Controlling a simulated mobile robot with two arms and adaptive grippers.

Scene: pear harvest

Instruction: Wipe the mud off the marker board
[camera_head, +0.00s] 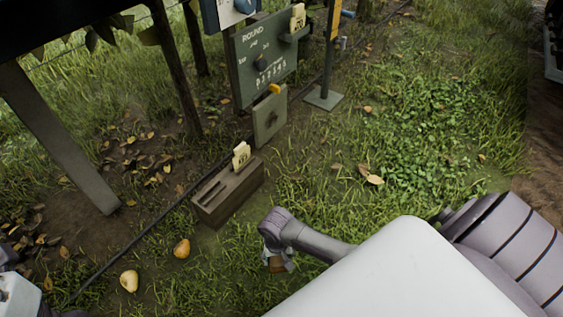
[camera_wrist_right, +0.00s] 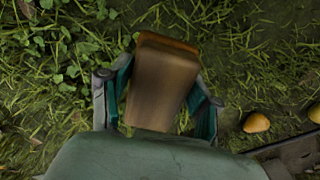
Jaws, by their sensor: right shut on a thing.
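A green board lettered "ROUND" (camera_head: 246,80) stands upright at the top centre of the head view, with a dark smudge on its face. Below it is a smaller grey-green panel (camera_head: 262,134), also with a dark smudge and a yellow piece at its top edge. I cannot tell for sure which is the marker board. My right gripper (camera_head: 277,262) is low over the grass, in front of and apart from both boards. It is shut on a brown block (camera_wrist_right: 162,85), seen between its fingers in the right wrist view. My left gripper's fingers are not visible.
A slotted wooden box (camera_head: 228,192) holding a cream card (camera_head: 241,157) stands between my right gripper and the panel. Two pears (camera_head: 182,248) (camera_head: 129,281) lie left. A post on a flat base (camera_head: 323,98) stands right of the boards. Open grass lies right.

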